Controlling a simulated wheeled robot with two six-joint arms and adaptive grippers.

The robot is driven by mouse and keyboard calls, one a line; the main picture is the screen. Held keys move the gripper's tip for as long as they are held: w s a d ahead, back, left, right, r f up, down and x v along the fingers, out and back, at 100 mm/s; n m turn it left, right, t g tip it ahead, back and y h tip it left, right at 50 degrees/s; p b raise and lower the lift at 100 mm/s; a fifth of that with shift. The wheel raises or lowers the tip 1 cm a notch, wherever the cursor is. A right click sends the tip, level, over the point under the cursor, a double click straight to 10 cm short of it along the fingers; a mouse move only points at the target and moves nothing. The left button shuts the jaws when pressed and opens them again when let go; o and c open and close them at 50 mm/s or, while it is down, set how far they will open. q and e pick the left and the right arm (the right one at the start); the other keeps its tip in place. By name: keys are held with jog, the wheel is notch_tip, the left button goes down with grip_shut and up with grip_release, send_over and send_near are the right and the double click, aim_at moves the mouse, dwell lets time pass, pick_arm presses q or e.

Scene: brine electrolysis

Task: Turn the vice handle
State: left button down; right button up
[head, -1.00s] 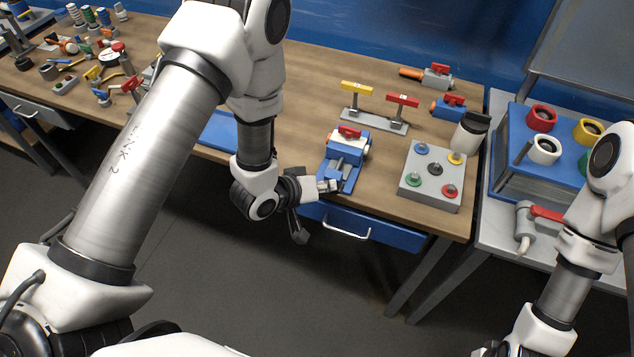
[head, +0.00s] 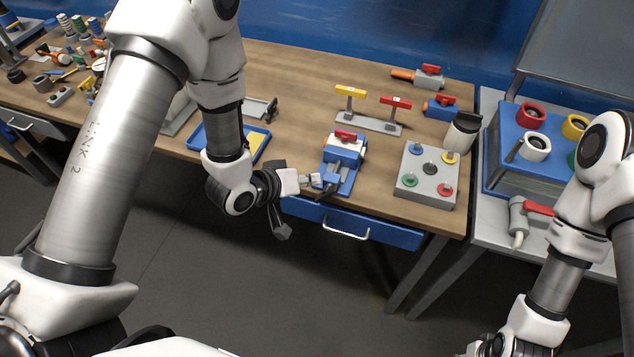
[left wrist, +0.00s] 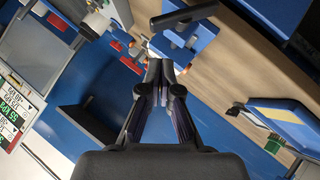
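The blue vice (head: 341,174) sits near the front edge of the wooden bench, with a white block and a red piece on top. A dark bar handle (head: 328,190) shows at its front end. In the left wrist view, the dark bar (left wrist: 184,16) lies beyond the fingertips, in front of blue vice parts. My left gripper (head: 314,180) is just left of the vice's front end. In the left wrist view, the left fingers (left wrist: 160,68) look closed together, with nothing seen between them. Contact with the vice cannot be told. My right gripper is at the bottom edge, mostly cut off.
A grey box with coloured knobs (head: 427,174) stands right of the vice. Behind are a stand with yellow and red handles (head: 370,124) and a dark-topped white container (head: 463,132). A blue tray (head: 256,134) lies left. A blue drawer (head: 385,232) is below the vice.

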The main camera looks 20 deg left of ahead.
pick_arm(q)
jog(key=f+b+v, duration=0.1)
jog(key=v, duration=0.4)
jog(key=n+h+b, duration=0.2)
jog(key=h+b, duration=0.1)
jog(key=b, duration=0.4)
send_near(332, 186)
jog(key=shift+t, duration=0.3)
jog(key=x, duration=0.6)
jog(key=shift+s+f, duration=0.15)
jog(key=shift+f, duration=0.05)
pick_arm(e)
notch_tip(332, 186, down, 9)
jog(key=shift+r, duration=0.15)
